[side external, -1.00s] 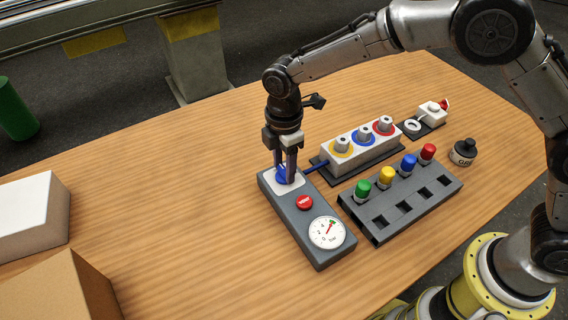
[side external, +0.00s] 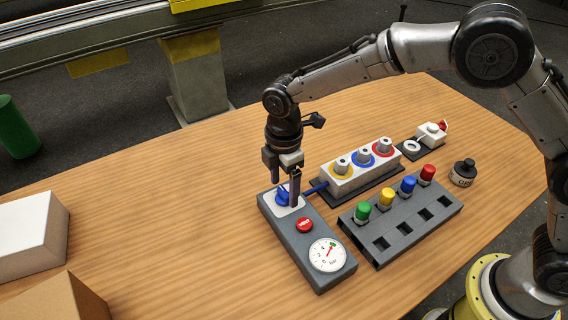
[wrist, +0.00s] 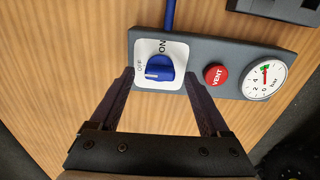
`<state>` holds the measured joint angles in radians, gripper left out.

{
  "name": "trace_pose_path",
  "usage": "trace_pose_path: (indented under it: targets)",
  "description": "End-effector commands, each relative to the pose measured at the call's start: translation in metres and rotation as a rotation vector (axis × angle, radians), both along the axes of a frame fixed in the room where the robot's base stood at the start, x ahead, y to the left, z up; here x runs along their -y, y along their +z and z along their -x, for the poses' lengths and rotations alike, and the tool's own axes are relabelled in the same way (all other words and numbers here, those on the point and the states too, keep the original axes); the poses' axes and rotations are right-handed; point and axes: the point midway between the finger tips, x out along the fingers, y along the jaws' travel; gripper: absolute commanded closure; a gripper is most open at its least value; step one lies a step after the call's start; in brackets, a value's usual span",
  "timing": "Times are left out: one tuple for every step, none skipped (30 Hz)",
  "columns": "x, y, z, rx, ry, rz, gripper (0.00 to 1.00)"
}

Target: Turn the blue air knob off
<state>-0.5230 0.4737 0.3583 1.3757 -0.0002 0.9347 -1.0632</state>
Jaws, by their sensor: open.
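The blue air knob (wrist: 158,68) sits on a white plate (wrist: 174,84) marked OFF and ON, at one end of a grey panel. In the wrist view its raised bar lies roughly level, with the white line on the side of OFF. The knob also shows in the side view (side external: 283,198). My gripper (side external: 285,192) is open above the knob, pointing down. In the wrist view its fingers (wrist: 161,76) stand wide apart, one on each side of the knob and apart from it.
The panel also has a red VENT button (wrist: 216,75) and a pressure gauge (wrist: 265,80), its needle near the green mark. A blue hose (side external: 317,187) leads to a white block (side external: 352,176) with ringed ports. A grey rack (side external: 405,222) holds coloured plugs.

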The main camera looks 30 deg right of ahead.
Motion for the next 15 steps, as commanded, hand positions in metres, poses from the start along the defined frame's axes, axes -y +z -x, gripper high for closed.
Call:
trace_pose_path:
  targets:
    - [-0.001,0.008,-0.001,0.004,0.000,-0.002,0.20]
    - [-0.001,0.012,-0.001,0.004,0.000,-0.002,0.20]
    - [-0.001,0.020,-0.001,0.006,0.000,-0.003,0.20]
    - [0.000,0.026,-0.001,0.005,0.000,-0.003,0.20]
    - [-0.001,0.032,-0.001,0.007,0.000,-0.004,0.20]
    - [-0.001,0.041,-0.001,0.006,0.000,-0.004,0.20]
    - [-0.001,0.048,-0.001,0.006,0.000,-0.003,0.20]
    - [-0.001,0.055,-0.001,0.006,0.000,-0.003,0.20]
    - [-0.001,0.064,-0.001,0.006,0.000,-0.003,0.20]
    - [-0.001,0.071,-0.001,0.007,0.000,-0.004,0.20]
    - [-0.001,0.077,-0.001,0.006,0.000,-0.003,0.20]
    - [0.000,0.085,-0.001,0.005,0.000,-0.003,0.20]
    - [-0.001,0.091,-0.001,0.005,0.000,-0.003,0.20]
    - [-0.001,0.096,-0.001,0.005,0.001,-0.003,0.20]
    - [0.000,0.103,-0.001,0.005,0.001,-0.002,0.20]
